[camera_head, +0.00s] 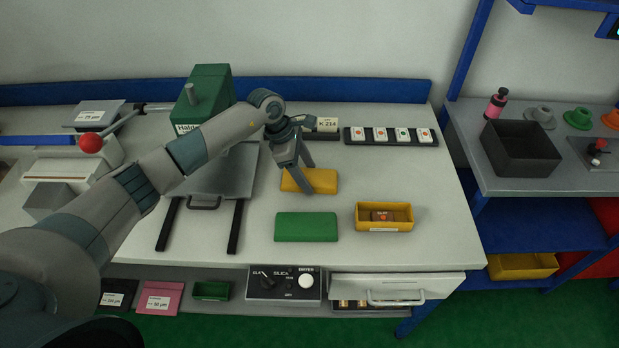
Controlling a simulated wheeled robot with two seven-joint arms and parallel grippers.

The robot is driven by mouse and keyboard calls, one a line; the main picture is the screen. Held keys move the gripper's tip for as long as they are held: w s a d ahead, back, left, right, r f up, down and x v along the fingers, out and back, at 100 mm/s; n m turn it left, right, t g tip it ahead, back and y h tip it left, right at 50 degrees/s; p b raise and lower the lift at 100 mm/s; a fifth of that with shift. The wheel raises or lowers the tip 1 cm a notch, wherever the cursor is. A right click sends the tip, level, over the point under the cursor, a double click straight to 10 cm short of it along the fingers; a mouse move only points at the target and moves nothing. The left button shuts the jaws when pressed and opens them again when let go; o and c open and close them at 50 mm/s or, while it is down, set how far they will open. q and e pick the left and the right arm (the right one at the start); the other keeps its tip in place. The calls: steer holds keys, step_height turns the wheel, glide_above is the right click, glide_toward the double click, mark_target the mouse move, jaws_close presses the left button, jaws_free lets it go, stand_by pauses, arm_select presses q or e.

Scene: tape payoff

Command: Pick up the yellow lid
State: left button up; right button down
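The yellow lid (322,182) lies flat on the white worktop, a little right of the middle of the bench. My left gripper (310,179) is over it, pointing down, with its two fingers spread apart and nothing seen between them. One finger crosses in front of the lid's middle and hides part of it; the other ends near its far edge. I cannot tell whether the fingers touch the lid. My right gripper is not in view.
A green lid (306,228) lies just in front of the yellow one. A yellow box (384,226) with a small labelled item inside stands to the right. A rack of white cards (391,136) is behind. A grey plate with a handle (204,203) lies left.

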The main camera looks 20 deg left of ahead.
mark_target(308, 177)
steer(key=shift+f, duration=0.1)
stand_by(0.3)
